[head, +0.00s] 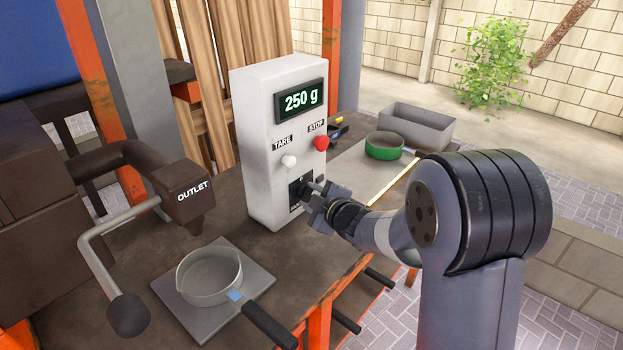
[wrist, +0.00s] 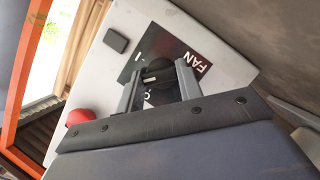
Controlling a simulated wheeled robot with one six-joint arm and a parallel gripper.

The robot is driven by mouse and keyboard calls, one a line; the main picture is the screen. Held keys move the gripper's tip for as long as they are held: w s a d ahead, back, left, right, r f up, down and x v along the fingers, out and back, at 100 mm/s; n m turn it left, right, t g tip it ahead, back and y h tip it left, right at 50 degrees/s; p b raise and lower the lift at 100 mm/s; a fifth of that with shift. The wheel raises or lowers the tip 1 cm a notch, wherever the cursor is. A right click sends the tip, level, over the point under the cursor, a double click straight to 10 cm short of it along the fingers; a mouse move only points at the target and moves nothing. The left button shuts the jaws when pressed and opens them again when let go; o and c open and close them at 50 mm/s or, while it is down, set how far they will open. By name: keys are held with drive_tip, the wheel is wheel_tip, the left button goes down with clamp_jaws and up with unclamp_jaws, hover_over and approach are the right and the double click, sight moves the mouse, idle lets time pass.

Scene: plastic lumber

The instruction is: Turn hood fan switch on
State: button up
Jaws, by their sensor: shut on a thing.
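The fan switch is a dark knob on a black plate (head: 295,192) low on the front of a white control box (head: 258,150). In the wrist view the plate shows FAN lettering (wrist: 197,62), an I mark and a partly hidden O mark. My gripper (head: 316,197) is at this plate, and my arm reaches in from the right. In the wrist view my gripper (wrist: 157,80) has its fingers on both sides of the dark knob (wrist: 155,70) and is shut on it. The fingers hide part of the knob, and I cannot tell which mark it points to.
Above the switch are a white TARE knob (head: 288,160), a red STOP button (head: 321,143) and a display (head: 301,100) reading 250 g. A pan (head: 212,277) sits on a plate below the outlet (head: 190,190).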

drive_tip(key=m+p, duration=0.1)
drive_tip(key=p, duration=0.2)
drive_tip(key=m+g+p, duration=0.1)
drive_tip(key=p, duration=0.2)
drive_tip(key=r+m+g+p, duration=0.1)
drive_tip(key=p, duration=0.2)
drive_tip(key=shift+m+y+p, duration=0.4)
drive_tip(key=m+p, duration=0.1)
drive_tip(key=p, duration=0.1)
drive_tip(key=m+g+y+p, duration=0.1)
drive_tip(key=p, duration=0.2)
drive_tip(key=shift+w+d+f+g, duration=0.1)
drive_tip(key=shift+f+g, duration=0.1)
drive_tip(key=shift+g, duration=0.1)
drive_tip(key=shift+f+m+g+p, duration=0.15)
drive_tip(key=shift+m+g+p, duration=0.3)
drive_tip(key=shift+p, duration=0.45)
drive_tip(key=shift+f+m, duration=0.1)
drive_tip(key=shift+m, duration=0.15)
drive_tip(key=shift+y, duration=0.3)
drive_tip(key=o, duration=1)
